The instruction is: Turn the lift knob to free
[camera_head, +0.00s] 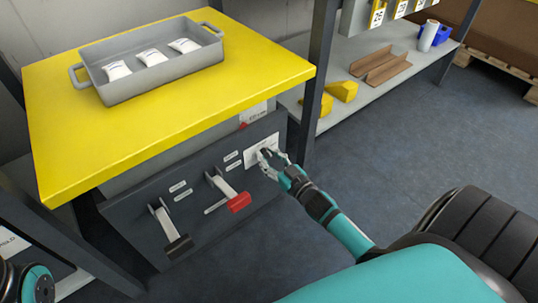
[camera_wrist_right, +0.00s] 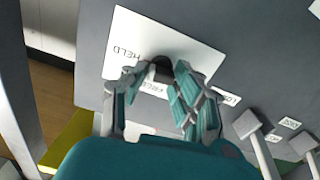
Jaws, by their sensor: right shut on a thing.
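The lift knob (camera_wrist_right: 162,66) is a small dark knob on a white plate (camera_wrist_right: 190,48) in the right wrist view. The plate carries the word HELD and a second label partly covered by my fingers. My right gripper (camera_wrist_right: 160,80) is shut on the knob, with fingers on both sides of it. In the head view my right gripper (camera_head: 272,160) reaches the white plate (camera_head: 257,150) at the right end of the dark control panel (camera_head: 140,215). The fingers hide much of the knob, so its pointing direction cannot be told.
On the panel are a lever with a red handle (camera_head: 239,202) and one with a black handle (camera_head: 178,245). Above is a yellow top (camera_head: 250,65) with a grey tray (camera_head: 160,85) holding white packets. A table leg (camera_head: 315,90) stands close right of the panel.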

